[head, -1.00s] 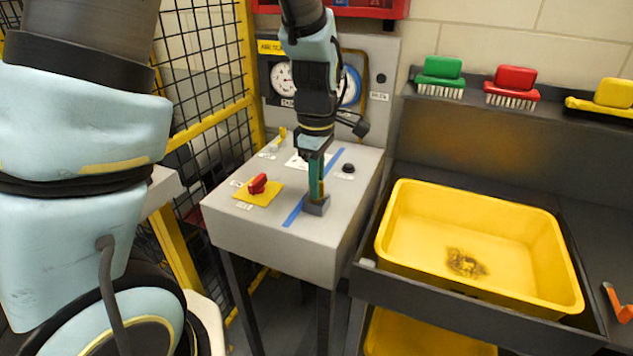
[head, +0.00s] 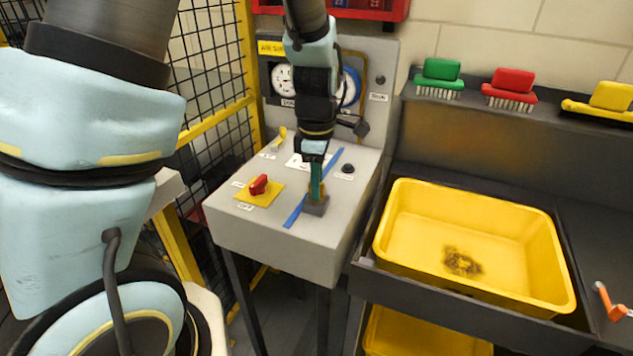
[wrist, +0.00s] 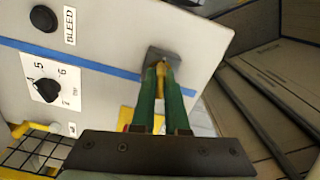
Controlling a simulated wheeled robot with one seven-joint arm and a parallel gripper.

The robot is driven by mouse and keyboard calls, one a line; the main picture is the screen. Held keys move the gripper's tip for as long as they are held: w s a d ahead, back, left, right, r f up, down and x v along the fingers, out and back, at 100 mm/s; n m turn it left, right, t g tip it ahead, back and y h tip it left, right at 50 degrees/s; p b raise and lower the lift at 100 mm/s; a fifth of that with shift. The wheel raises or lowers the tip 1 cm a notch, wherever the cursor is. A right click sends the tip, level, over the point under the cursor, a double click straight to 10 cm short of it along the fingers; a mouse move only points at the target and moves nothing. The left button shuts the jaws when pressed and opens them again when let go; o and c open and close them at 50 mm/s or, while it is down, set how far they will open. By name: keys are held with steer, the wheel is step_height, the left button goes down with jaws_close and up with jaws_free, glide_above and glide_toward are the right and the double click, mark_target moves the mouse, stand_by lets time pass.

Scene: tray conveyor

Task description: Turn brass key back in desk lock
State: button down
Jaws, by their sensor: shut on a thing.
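The grey desk (head: 280,230) has a sloping top with a small dark grey lock block (head: 318,208) near its front right edge. My gripper (head: 317,193) is right above the block, pointing down, with green fingers. In the wrist view, the fingers (wrist: 161,88) are shut on the brass key (wrist: 161,72), which stands in the lock block (wrist: 165,57). The fingers hide most of the key, so its exact angle cannot be told.
A red knob (head: 258,185) on a yellow plate, a blue tape strip (head: 315,186) and a black button (head: 347,168) are close by on the desk top. A yellow tub (head: 480,235) stands to the right. A mesh fence (head: 205,75) is at left.

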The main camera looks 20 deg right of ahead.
steer(key=shift+f, duration=0.1)
stand_by(0.3)
steer(key=c, duration=0.8)
jaws_free()
steer(key=shift+c, duration=0.2)
step_height(320, 180, up, 11)
steer(key=shift+f+b, duration=0.1)
steer(key=shift+b, duration=0.75)
steer(key=a+f+m, duration=0.2)
steer(key=a+m, duration=0.2)
steer(key=a, duration=0.4)
steer(key=a+f+m+t+b, duration=0.1)
steer(key=a+f+m, duration=0.2)
steer(key=a, duration=0.6)
steer(key=w+a+f+m, duration=0.1)
steer(key=a+f+m, duration=0.1)
steer(key=a+m, duration=0.4)
steer(key=shift+a+f+t, duration=0.15)
steer(key=shift+a+t, duration=0.15)
steer(key=shift+a, duration=0.9)
